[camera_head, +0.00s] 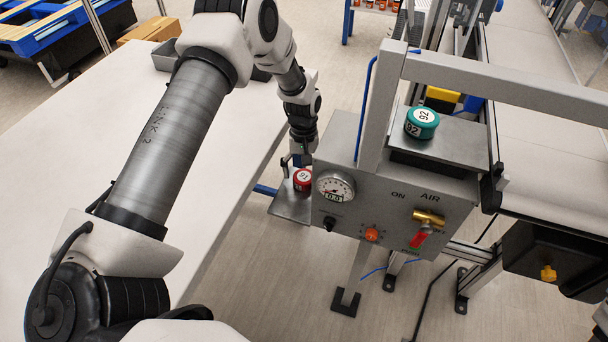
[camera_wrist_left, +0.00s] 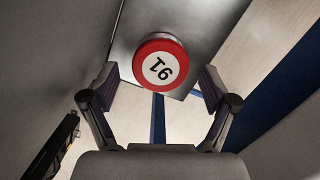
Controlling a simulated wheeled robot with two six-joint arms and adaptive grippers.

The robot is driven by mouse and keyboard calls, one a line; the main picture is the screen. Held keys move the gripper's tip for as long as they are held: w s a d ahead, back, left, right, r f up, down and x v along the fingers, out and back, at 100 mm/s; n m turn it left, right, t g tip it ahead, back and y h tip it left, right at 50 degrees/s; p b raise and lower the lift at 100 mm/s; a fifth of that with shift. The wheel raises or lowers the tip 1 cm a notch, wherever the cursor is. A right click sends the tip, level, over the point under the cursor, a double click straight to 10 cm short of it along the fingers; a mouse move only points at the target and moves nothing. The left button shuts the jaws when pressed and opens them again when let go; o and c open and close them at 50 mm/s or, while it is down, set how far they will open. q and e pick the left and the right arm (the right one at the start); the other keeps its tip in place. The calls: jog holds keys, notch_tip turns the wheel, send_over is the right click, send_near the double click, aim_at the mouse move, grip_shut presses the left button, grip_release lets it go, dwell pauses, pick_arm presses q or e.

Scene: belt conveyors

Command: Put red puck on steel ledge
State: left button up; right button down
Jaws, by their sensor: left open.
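The red puck (camera_head: 303,175), with a white top marked 91, sits on a small steel ledge (camera_head: 288,208) at the left side of the grey control box. In the left wrist view the red puck (camera_wrist_left: 180,48) rests on the steel plate (camera_wrist_left: 205,20), just ahead of the fingertips. My left gripper (camera_head: 295,160) is right at the puck in the head view. Its two fingers (camera_wrist_left: 158,78) are spread apart, with nothing gripped between them. The arm partly hides the fingers in the head view. My right gripper is not in view.
A teal puck (camera_head: 421,122) marked 92 stands on top of the control box (camera_head: 385,205), which has a gauge (camera_head: 334,188) and a red-handled valve (camera_head: 422,232). A frame post rises close to my left gripper. A white table (camera_head: 215,190) lies left; conveyors stand right.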

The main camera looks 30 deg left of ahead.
aim_at(303, 170)
pick_arm(q)
notch_tip(303, 170, up, 10)
jog(key=w+a, duration=0.1)
jog(key=shift+r, duration=0.2)
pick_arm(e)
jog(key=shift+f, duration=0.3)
